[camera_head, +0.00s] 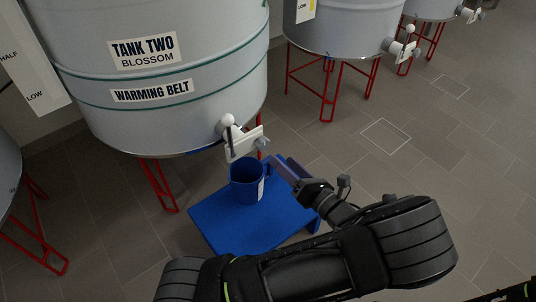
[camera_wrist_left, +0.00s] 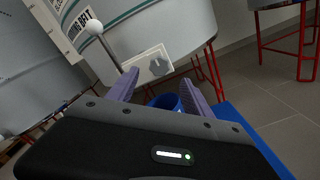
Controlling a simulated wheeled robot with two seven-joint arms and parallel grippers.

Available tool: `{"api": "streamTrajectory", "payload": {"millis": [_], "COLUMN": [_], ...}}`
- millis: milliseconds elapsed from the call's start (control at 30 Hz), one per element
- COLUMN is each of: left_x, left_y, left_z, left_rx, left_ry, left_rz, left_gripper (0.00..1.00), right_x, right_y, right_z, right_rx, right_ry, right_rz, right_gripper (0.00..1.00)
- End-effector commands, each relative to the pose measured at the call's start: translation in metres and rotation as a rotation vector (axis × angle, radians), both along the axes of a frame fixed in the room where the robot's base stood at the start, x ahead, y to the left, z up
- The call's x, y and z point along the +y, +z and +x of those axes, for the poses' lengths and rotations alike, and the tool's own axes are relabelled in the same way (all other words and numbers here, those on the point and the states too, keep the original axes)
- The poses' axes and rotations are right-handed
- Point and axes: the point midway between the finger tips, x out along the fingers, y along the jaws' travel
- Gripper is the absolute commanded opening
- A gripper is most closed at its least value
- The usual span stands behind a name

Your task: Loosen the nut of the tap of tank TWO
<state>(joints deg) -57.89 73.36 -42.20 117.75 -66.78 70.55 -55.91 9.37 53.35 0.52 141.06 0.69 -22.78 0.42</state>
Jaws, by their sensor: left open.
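Tank TWO (camera_head: 190,55) is a pale grey tank with "TANK TWO BLOSSOM" and "WARMING BELT" labels. Its white tap (camera_head: 238,142) sticks out low on its front, with a white ball-topped lever. A small grey nut (camera_head: 262,142) sits at the tap's outer side; it shows in the left wrist view (camera_wrist_left: 158,67) against the white plate. My left gripper (camera_head: 279,167) is open, its purple fingers just below and right of the nut. In the left wrist view its fingers (camera_wrist_left: 160,84) stand apart with the nut ahead, beyond the tips. Nothing is between them.
A blue mug (camera_head: 246,184) stands on a blue stool or low table (camera_head: 232,228) below the tap. It partly shows between the fingers in the left wrist view. Other tanks (camera_head: 338,28) on red legs stand at the back right and left. The tiled floor right is clear.

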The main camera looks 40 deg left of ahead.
Motion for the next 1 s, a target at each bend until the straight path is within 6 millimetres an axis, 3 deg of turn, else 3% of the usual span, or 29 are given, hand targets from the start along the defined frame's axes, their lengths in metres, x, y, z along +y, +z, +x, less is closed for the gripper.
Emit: {"api": "streamTrajectory", "payload": {"millis": [333,733,1000], "left_x": [0.009,0.063,0.076], "left_y": [-0.002,-0.004,-0.001], "left_z": [0.001,0.017,0.022], "left_rx": [0.000,-0.001,0.001], "left_ry": [0.005,0.005,0.003], "left_rz": [-0.004,-0.005,-0.005], "left_gripper": [0.59,0.59,0.59], "right_x": [0.000,-0.001,-0.001], "right_y": [-0.004,-0.026,-0.027], "right_z": [0.000,0.004,0.005], "right_rx": [0.000,-0.002,-0.001], "right_ry": [0.000,-0.002,-0.003], "right_rz": [0.001,0.005,0.006], "right_gripper": [0.36,0.36,0.36]}}
